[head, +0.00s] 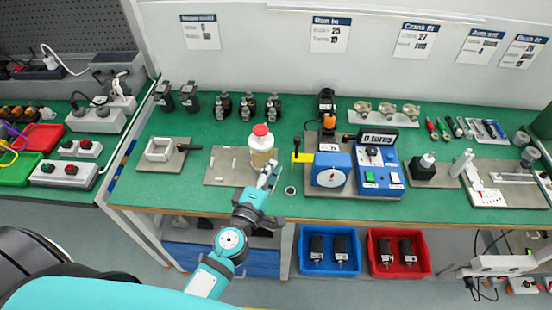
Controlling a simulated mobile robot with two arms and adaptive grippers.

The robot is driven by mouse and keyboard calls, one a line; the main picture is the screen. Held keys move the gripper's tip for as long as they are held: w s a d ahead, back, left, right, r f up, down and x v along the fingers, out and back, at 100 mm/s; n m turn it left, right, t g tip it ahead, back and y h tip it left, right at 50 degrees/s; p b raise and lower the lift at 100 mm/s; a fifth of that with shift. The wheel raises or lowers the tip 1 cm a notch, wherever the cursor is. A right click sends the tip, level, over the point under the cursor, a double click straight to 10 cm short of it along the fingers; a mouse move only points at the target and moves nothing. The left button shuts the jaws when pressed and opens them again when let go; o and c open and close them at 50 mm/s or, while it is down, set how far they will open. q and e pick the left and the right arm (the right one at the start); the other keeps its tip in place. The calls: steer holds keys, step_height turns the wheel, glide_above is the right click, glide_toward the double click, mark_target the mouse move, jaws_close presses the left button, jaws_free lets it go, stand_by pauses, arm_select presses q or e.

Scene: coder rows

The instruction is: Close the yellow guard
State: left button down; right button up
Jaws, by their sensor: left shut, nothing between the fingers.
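A yellow guard-like piece (303,157) stands at the left side of a blue machine (331,170) with a round white dial, on the green bench. A dark upright part is at its left end. I cannot tell its exact angle. My left gripper (268,176) is shut and empty, just in front of a cream bottle with a red cap (261,148). It is left of and nearer than the yellow piece, apart from it. I cannot tell whether it touches the bottle. My right gripper is not in view.
The bottle stands by a grey plate (222,167). A blue control box (380,181) adjoins the machine on the right. Blue (329,269) and red (399,270) bins sit below the bench's front edge. Bench left of the plate is partly clear.

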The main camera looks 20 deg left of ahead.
mark_target(300, 142)
arm_select(q)
steer(key=w, duration=0.8)
steer(key=shift+w+d+p, duration=0.15)
steer(key=shift+w+p, duration=0.2)
steer(key=shift+p, duration=0.05)
steer(key=d, duration=0.2)
steer(key=w+d, duration=0.1)
steer(key=d, duration=0.1)
steer(key=shift+a, duration=0.1)
